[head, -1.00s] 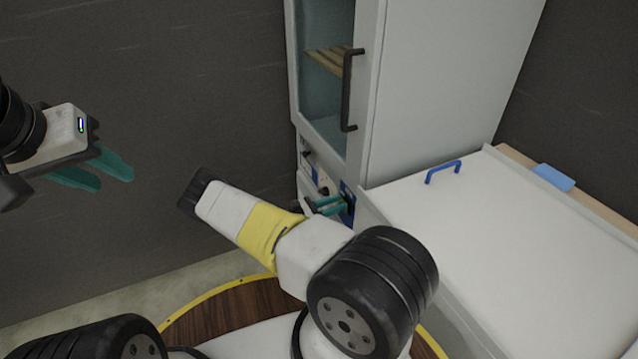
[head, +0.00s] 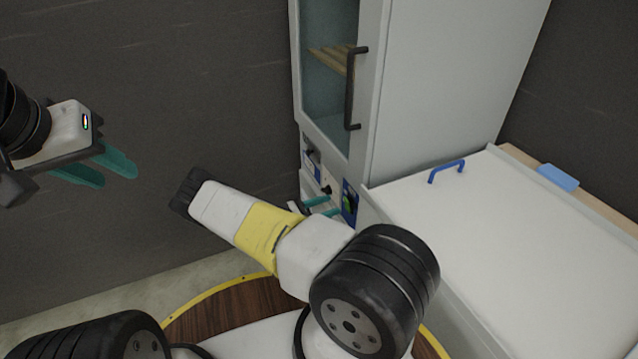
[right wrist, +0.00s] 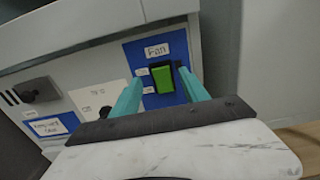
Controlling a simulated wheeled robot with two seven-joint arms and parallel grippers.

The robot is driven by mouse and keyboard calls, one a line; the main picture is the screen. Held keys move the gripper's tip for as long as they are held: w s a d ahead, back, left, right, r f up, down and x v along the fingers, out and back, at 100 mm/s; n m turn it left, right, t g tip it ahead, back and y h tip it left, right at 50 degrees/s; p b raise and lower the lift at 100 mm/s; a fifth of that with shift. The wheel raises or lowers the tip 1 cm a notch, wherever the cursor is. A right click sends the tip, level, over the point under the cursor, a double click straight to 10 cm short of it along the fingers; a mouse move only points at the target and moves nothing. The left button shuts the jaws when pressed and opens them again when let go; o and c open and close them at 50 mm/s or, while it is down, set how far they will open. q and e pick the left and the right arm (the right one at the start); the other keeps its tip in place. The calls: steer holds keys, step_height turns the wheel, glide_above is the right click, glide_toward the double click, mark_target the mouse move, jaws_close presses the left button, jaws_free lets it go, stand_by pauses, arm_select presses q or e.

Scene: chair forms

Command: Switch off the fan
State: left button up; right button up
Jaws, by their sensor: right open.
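The fan switch is a green rocker (right wrist: 163,85) in a black frame on a blue plate labelled "Fan" (right wrist: 157,48). My left gripper (head: 119,178) is open and empty in front of the dark wall, far from the panel.
A white surface with a blue handle (head: 447,171) lies to the right. Free space is left of the panel.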

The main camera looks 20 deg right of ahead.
steer(key=shift+s+a, duration=0.15)
steer(key=shift+a, duration=1.5)
steer(key=s+a+r+m+g+y, duration=0.1)
steer(key=s+a+r+m+y, duration=0.3)
steer(key=r, duration=0.6)
steer(key=s+a+r+m+g+y, duration=0.1)
steer(key=s+r+m+y, duration=0.1)
steer(key=r+m+y, duration=0.6)
steer(key=s+a+r+m+g+y, duration=0.1)
steer(key=s+a+r+m+y, duration=0.15)
steer(key=r, duration=0.95)
steer(key=s+a+r+m+t+y, duration=0.2)
steer(key=s+r+t, duration=0.1)
steer(key=s+r, duration=0.5)
steer(key=s+a+r+m+t+y, duration=0.2)
steer(key=s+a+r+t+y, duration=0.1)
steer(key=s+r, duration=0.5)
steer(key=shift+s+t+y, duration=0.25)
steer(key=shift+t+y, duration=0.1)
steer(key=shift+t, duration=0.45)
steer(key=shift+r, duration=0.1)
